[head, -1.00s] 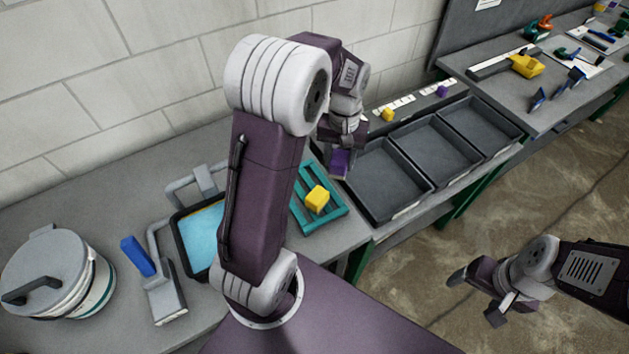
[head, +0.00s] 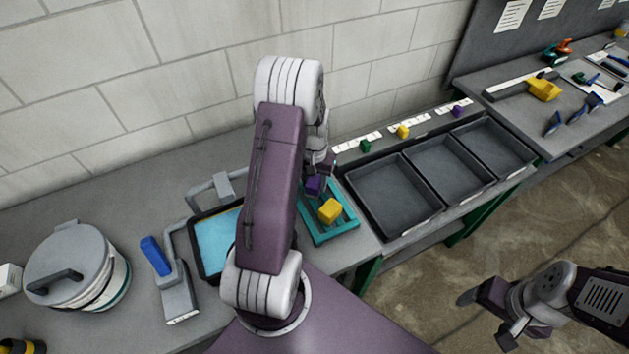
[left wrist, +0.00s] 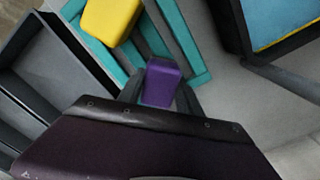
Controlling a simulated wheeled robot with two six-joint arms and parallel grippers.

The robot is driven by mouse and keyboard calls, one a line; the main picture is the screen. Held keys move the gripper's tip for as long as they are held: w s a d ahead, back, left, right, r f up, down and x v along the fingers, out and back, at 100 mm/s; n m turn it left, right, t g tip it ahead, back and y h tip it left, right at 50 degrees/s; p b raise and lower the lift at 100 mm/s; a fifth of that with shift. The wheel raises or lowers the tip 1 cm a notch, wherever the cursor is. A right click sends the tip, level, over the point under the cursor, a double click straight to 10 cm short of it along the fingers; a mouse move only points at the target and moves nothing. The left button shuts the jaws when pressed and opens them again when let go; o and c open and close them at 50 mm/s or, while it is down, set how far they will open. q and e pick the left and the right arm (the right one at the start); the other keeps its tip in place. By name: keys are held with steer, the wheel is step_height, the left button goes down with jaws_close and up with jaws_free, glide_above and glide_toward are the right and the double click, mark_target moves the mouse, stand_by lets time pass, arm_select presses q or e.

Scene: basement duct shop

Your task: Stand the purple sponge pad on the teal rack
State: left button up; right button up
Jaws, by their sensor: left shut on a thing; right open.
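The purple sponge pad (head: 313,185) is held by my left gripper (head: 318,180) over the far end of the teal rack (head: 343,228). In the left wrist view the pad (left wrist: 162,82) sits between the two fingers (left wrist: 160,95), with the rack's teal slats (left wrist: 177,32) behind it. I cannot tell whether the pad touches the rack. A yellow block (head: 330,211) rests on the rack, beside the pad; it also shows in the left wrist view (left wrist: 110,18). My right gripper (head: 486,318) is open and empty over the floor at the lower right.
Three dark bins (head: 394,196) stand right of the rack, with small coloured blocks on the labelled ledge (head: 385,137) behind them. A tray with a blue pad (head: 214,240) lies left of the rack, partly behind my left arm. A lidded pot (head: 75,262) stands far left.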

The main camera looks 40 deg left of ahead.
mark_target(314, 181)
arm_select(q)
steer(key=shift+f, duration=0.1)
steer(key=o, duration=1.2)
steer(key=shift+s, duration=0.1)
step_height(314, 181, up, 12)
steer(key=s+d, duration=0.1)
steer(key=d, duration=0.2)
steer(key=s+d+f+m, duration=0.1)
steer(key=s+d, duration=0.1)
steer(key=d, duration=0.2)
steer(key=s+d+m, duration=0.1)
steer(key=s+d, duration=0.1)
steer(key=d, duration=0.2)
steer(key=shift+f+t, duration=0.2)
steer(key=shift+t, duration=0.2)
steer(key=shift+m, duration=0.7)
steer(key=s+d, duration=0.1)
steer(key=s, duration=0.1)
steer(key=s+d+f, duration=0.1)
steer(key=s+d, duration=0.3)
steer(key=shift+f, duration=0.35)
